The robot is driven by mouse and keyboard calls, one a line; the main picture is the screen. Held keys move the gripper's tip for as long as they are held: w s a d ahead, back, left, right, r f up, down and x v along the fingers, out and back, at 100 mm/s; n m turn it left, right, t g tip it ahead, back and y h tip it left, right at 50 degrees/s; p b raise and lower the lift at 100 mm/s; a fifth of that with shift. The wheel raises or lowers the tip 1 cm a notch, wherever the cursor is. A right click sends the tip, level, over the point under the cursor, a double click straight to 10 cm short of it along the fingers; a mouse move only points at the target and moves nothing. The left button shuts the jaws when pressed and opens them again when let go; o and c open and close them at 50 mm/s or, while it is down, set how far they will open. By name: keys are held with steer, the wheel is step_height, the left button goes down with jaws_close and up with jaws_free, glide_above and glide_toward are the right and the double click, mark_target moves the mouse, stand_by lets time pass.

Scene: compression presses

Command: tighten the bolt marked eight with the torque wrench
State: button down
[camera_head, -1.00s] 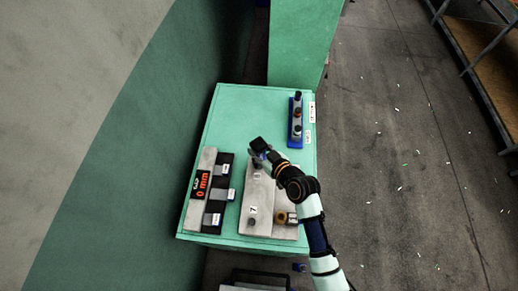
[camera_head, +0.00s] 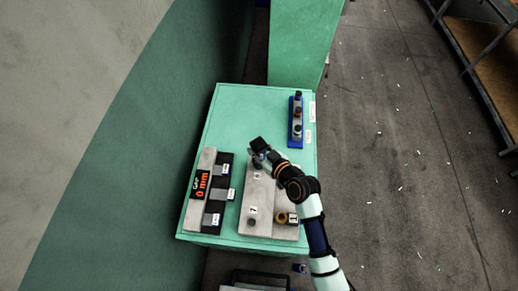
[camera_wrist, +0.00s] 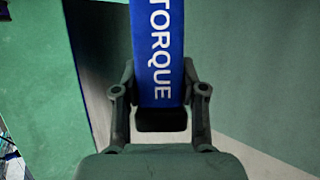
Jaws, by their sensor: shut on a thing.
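My gripper (camera_head: 262,153) is over the upper end of the grey metal plate (camera_head: 261,198). In the wrist view my gripper (camera_wrist: 160,85) is shut on the torque wrench (camera_wrist: 162,45), a blue bar lettered TORQUE, with one finger on each side. The wrench's far end is outside the wrist view, and my gripper covers most of it in the head view. A small number tag (camera_head: 257,176) sits just below my gripper, too small to read surely. The bolt marked eight cannot be made out. A tag marked 7 (camera_head: 253,211) is at the plate's lower left.
A gap display (camera_head: 202,184) reading 0 mm stands left of the plate, beside several grey blocks. A brass-coloured part (camera_head: 281,217) sits at the plate's lower right. A blue rack (camera_head: 297,121) holds upright pieces at the upper right. The green bench top (camera_head: 245,110) is bare at the back.

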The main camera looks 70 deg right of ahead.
mark_target(259, 143)
steer(key=shift+f, duration=0.1)
steer(key=shift+r+p, duration=2.55)
steer(key=shift+r, duration=0.65)
